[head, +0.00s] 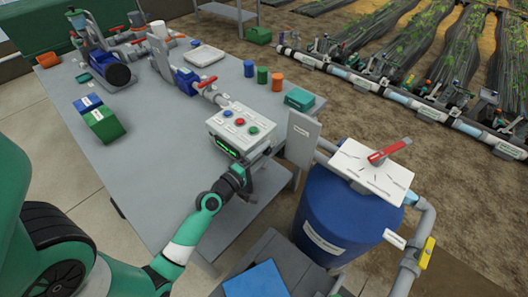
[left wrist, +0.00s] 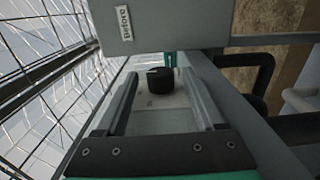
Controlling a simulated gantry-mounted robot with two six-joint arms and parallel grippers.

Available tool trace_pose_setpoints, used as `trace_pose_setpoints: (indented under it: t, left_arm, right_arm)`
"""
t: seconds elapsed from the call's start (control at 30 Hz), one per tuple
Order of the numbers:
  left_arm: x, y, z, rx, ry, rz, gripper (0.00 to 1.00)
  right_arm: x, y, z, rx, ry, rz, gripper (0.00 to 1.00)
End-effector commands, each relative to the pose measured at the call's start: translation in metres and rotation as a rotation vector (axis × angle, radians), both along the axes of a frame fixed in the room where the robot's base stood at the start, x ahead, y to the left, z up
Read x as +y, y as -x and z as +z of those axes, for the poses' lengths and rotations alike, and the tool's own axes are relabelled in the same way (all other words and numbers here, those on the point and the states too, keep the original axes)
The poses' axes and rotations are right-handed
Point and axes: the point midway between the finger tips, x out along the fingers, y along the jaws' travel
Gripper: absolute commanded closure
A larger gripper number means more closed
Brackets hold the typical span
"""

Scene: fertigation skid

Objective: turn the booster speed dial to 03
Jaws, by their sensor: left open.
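The booster control box (head: 240,130) stands at the front edge of the grey table in the head view, with coloured buttons on top and a lit green display (head: 227,148) too small to read. My left gripper (head: 250,180) is at its front, right-hand side. In the left wrist view a black round dial (left wrist: 160,82) with a pale mark sits between the two open fingers of this gripper (left wrist: 161,74). I cannot tell whether the fingers touch it. A label (left wrist: 124,23) shows on the grey housing above. The dial is hidden in the head view. My right gripper is not in view.
A blue tank (head: 325,220) with a white plate and red-handled valve (head: 388,151) stands right of the box. The table (head: 165,165) carries pipes, a pump and small coloured cans. A grey post (head: 301,138) stands close to the box's right. Dark pipes (left wrist: 245,65) run right of the fingers.

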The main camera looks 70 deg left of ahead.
Motion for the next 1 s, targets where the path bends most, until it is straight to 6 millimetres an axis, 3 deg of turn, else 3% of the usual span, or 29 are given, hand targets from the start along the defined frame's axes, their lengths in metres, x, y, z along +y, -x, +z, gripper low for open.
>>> trace_pose_setpoints:
  t: [0.23, 0.63, 0.87, 1.0]
  left_arm:
    - [0.001, -0.001, 0.000, 0.001, 0.000, 0.000, 0.29]
    - [0.000, -0.001, 0.000, 0.001, 0.000, 0.000, 1.00]
    - [0.000, -0.001, 0.001, 0.005, 0.001, 0.000, 1.00]
    - [0.000, -0.001, 0.006, 0.024, 0.012, 0.000, 1.00]
  right_arm:
    - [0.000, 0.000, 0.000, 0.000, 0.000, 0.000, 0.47]
    - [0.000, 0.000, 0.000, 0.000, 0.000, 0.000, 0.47]
    - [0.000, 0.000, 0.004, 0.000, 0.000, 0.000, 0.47]
    - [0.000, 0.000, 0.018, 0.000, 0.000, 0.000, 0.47]
